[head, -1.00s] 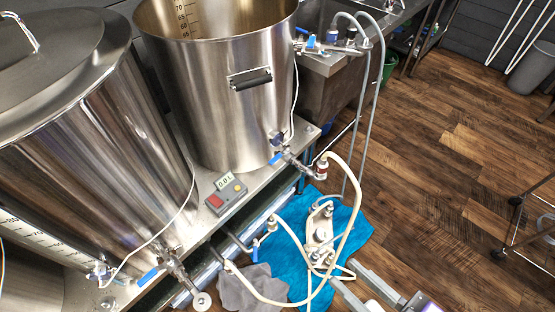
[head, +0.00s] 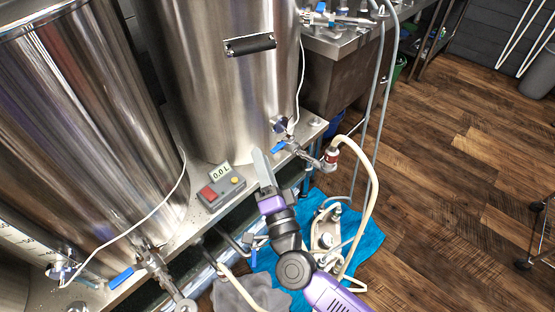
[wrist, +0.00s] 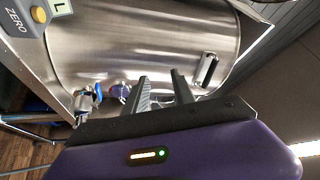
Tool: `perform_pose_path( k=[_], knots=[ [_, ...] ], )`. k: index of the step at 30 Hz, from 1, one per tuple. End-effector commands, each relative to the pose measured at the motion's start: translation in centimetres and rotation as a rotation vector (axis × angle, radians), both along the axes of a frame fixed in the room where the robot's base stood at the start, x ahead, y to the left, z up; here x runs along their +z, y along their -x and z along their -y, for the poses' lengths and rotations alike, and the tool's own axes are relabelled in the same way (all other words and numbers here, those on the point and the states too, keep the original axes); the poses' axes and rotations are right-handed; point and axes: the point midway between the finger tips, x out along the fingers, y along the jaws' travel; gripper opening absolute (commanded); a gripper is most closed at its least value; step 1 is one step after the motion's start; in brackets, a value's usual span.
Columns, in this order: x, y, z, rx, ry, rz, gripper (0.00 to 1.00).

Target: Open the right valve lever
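The right valve lever (head: 280,147) is a small blue handle on the steel valve low on the front of the right kettle (head: 235,90). It points left and slightly down, away from the hose joint. In the wrist view the lever (wrist: 98,93) shows left of the fingers, against the shiny kettle wall. My gripper (head: 262,155) is just left of the lever in the head view, with its fingers pointing up toward the kettle. In the wrist view my gripper (wrist: 161,76) has its two dark fingers apart, with nothing between them. I see no contact with the lever.
A grey meter (head: 220,186) reading 0.0 L sits on the steel stand left of my gripper. A left kettle (head: 90,120) has its own blue-handled valve (head: 121,278). A cream hose (head: 372,190) loops from the right valve to a pump (head: 326,236) on a blue towel (head: 368,243).

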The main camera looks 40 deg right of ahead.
Motion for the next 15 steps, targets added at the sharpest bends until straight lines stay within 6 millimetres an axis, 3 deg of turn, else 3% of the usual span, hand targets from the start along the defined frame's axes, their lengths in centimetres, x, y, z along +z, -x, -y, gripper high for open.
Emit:
perform_pose_path(
  k=[1,3,9,15],
  knots=[
    [-1.9,-1.7,0.5,-0.032,-0.104,-0.003,0.31],
    [-4.1,-2.8,1.9,-0.088,-0.23,-0.022,0.31],
    [-9.7,-2.1,5.3,-0.214,-0.427,-0.09,0.31],
    [-10.2,-2.5,6.5,-0.245,-0.462,-0.087,0.31]
  ],
)
